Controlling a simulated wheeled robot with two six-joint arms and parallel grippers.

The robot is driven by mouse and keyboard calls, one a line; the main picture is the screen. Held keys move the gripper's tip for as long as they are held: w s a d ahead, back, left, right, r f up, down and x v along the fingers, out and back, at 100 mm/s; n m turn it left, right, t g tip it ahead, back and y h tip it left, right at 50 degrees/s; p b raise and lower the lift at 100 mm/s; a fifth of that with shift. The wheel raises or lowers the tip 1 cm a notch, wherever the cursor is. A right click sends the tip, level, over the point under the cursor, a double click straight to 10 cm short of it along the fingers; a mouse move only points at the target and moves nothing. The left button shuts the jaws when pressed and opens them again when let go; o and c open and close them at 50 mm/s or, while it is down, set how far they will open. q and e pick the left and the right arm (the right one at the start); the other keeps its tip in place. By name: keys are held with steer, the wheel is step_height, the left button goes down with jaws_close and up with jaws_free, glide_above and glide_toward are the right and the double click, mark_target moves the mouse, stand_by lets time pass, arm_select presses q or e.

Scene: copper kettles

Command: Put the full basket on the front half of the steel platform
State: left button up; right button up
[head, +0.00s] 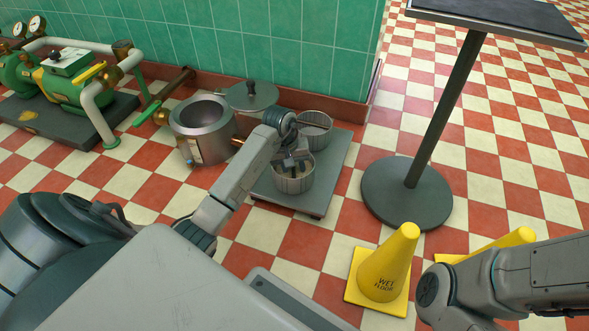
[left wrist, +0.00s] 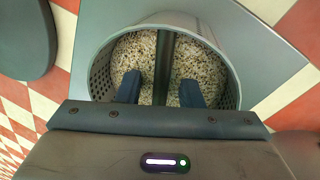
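A perforated metal basket (head: 294,184) stands upright on the front part of the low grey steel platform (head: 335,165). In the left wrist view this basket (left wrist: 226,72) holds speckled grain, and a dark handle bar (left wrist: 163,50) crosses its top. My left gripper (head: 291,166) is over this basket. Its two fingers (left wrist: 161,90) are spread on either side of the bar, with a gap on each side. A second basket (head: 317,137) stands behind, on the back part of the platform; my wrist partly hides it, so its fill is unclear. My right gripper is out of view.
A steel pot (head: 203,137) and a lidded vessel (head: 252,96) stand left of the platform, by the green tiled wall. A round-based stand (head: 407,193) is to the right. Yellow wet-floor cones (head: 386,266) stand in front, near my right arm.

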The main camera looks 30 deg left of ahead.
arm_select(q)
steer(key=shift+r, duration=0.1)
step_height(320, 180, up, 12)
steer(key=s+a+p, duration=0.1)
steer(key=a+p, duration=0.1)
steer(key=p, duration=0.6)
steer(key=shift+s, duration=0.2)
